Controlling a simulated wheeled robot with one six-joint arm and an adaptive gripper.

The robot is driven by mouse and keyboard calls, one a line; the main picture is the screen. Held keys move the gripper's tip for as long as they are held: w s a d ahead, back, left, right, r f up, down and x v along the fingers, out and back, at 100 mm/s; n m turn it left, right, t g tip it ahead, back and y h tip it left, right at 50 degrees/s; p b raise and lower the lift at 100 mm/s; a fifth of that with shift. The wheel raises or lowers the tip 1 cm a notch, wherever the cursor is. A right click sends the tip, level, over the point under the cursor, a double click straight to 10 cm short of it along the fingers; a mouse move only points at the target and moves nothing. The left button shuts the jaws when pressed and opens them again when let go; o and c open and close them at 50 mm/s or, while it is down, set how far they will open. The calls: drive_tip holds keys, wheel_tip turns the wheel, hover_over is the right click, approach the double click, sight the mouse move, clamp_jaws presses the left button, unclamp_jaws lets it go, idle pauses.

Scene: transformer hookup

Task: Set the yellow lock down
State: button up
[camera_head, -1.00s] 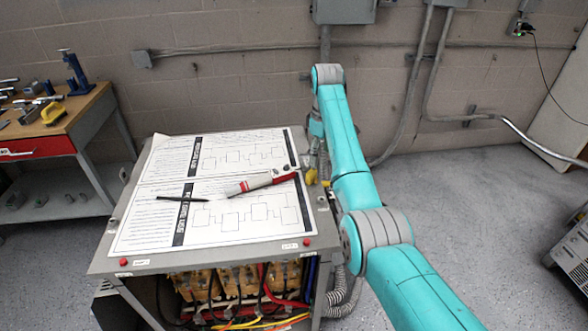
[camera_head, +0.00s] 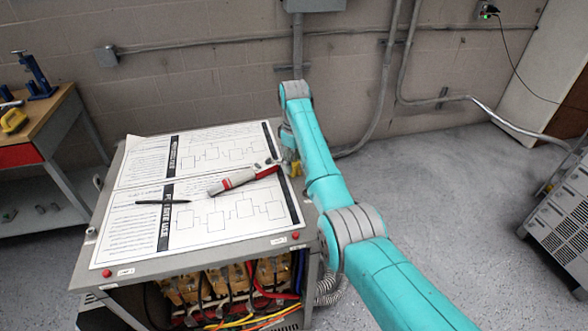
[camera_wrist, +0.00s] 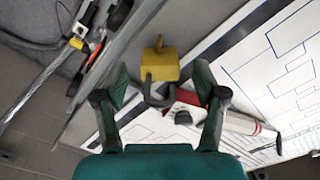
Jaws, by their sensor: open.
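The yellow lock (camera_wrist: 160,64) shows in the wrist view on the grey strip beside the printed sheet, with its grey shackle toward my gripper. My gripper (camera_wrist: 160,80) is open, with one green finger on each side of the shackle and the yellow body just past the tips. I see no finger touching the lock. In the head view a small yellow patch of the lock (camera_head: 295,169) shows at the table's right edge, mostly hidden by my arm. My gripper is hidden behind the arm there.
The table (camera_head: 180,258) carries printed sheets (camera_head: 205,150), a red-and-white tool (camera_head: 236,182) and a dark pen (camera_head: 162,202). The tool lies close to my right finger. Wires fill the open front below. A workbench (camera_head: 50,125) stands left, and open floor lies right.

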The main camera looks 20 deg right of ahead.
wheel_tip(320, 180, down, 2)
drive_tip(key=shift+f, duration=0.25)
drive_tip(key=shift+c, duration=0.3)
drive_tip(key=shift+r, duration=0.1)
clamp_jaws()
